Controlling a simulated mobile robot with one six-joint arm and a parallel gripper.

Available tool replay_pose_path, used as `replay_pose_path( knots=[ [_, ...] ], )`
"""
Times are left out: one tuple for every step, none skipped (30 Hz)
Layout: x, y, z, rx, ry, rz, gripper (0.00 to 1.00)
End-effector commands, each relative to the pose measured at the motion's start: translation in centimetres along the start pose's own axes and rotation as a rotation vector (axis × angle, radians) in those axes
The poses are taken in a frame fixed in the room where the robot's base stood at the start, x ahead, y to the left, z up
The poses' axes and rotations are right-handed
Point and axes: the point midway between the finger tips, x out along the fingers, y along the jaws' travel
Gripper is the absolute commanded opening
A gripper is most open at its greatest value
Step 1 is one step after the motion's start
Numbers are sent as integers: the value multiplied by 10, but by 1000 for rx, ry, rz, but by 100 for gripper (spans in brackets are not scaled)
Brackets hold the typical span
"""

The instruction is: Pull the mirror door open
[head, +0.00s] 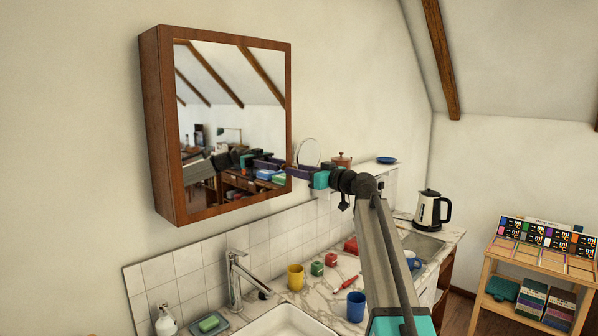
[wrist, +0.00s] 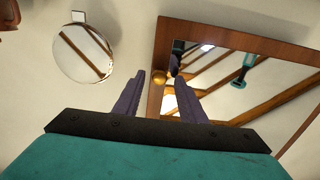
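The mirror door (head: 230,85) is a mirror in a reddish-brown wooden frame, on the front of a wall cabinet (head: 160,130). It looks shut. My gripper (head: 290,172) is at the lower right edge of the door. The knob is hidden in the head view.
A round mirror (head: 308,153) is on the wall right of the cabinet. Below are a faucet (head: 236,280), a yellow mug (head: 295,277) and a blue cup (head: 356,306) on the marble counter. A kettle (head: 432,208) stands farther right. The space before the door's left part looks clear.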

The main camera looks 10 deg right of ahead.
Motion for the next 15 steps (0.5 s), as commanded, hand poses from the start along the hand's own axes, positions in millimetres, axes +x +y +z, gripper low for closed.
replay_pose_path(
  knots=[
    [0,0,0,0,0,0,36],
    [0,0,0,0,0,0,31],
    [0,0,0,0,0,0,24],
    [0,0,0,0,0,0,19],
    [0,0,0,0,0,0,14],
    [0,0,0,0,0,0,7],
    [0,0,0,0,0,0,2],
    [0,0,0,0,0,0,0],
    [0,0,0,0,0,0,0],
    [0,0,0,0,0,0,0],
    [0,0,0,0,0,0,0],
    [1,-3,0,0,0,0,0],
    [1,-2,0,0,0,0,0],
    [0,-2,0,0,0,-1,0],
    [0,-2,0,0,0,-1,0]
  ],
)
